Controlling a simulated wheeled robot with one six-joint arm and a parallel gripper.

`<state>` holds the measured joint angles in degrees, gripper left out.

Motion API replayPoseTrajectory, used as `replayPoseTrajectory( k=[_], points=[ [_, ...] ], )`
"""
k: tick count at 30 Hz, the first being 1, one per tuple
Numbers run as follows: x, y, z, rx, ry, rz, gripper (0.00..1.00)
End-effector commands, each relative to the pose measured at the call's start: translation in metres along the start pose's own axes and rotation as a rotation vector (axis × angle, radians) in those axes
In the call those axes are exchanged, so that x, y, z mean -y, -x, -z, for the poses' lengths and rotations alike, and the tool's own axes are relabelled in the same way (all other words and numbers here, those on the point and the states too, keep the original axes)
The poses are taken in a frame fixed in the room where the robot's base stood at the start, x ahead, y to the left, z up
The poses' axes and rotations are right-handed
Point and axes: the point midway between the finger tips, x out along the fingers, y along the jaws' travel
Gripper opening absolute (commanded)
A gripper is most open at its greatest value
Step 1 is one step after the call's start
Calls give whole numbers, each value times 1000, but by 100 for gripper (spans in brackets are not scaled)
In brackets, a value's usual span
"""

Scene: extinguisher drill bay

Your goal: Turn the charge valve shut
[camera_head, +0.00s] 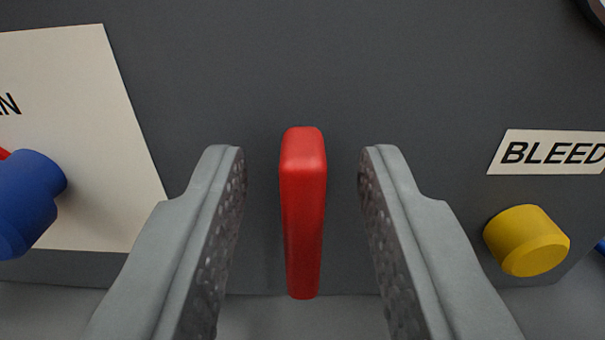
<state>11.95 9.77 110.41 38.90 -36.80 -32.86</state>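A red bar-shaped handle (302,215) stands out from a dark grey panel in the middle of the view. It looks upright in the picture, its long side running up and down. I take it for the charge valve's handle, but no label for it shows. My gripper (302,165) is open, with one finger on each side of the red handle. A gap shows between the handle and both fingers. What lies behind the handle is hidden.
A yellow knob (526,241) sits at the right under a "BLEED" label (548,153). A blue part (30,200) sticks out at the left in front of a cream plate (80,140) with cut-off lettering. The dark panel (230,70) above the handle is bare.

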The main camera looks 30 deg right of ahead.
Motion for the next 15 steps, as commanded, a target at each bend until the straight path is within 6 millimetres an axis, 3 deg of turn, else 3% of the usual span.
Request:
replayPoseTrajectory(
  k=[3,8,15],
  points=[
    [0,0,0,0,0,0,33],
    [0,0,0,0,0,0,1],
    [0,0,0,0,-5,0,0]
  ],
)
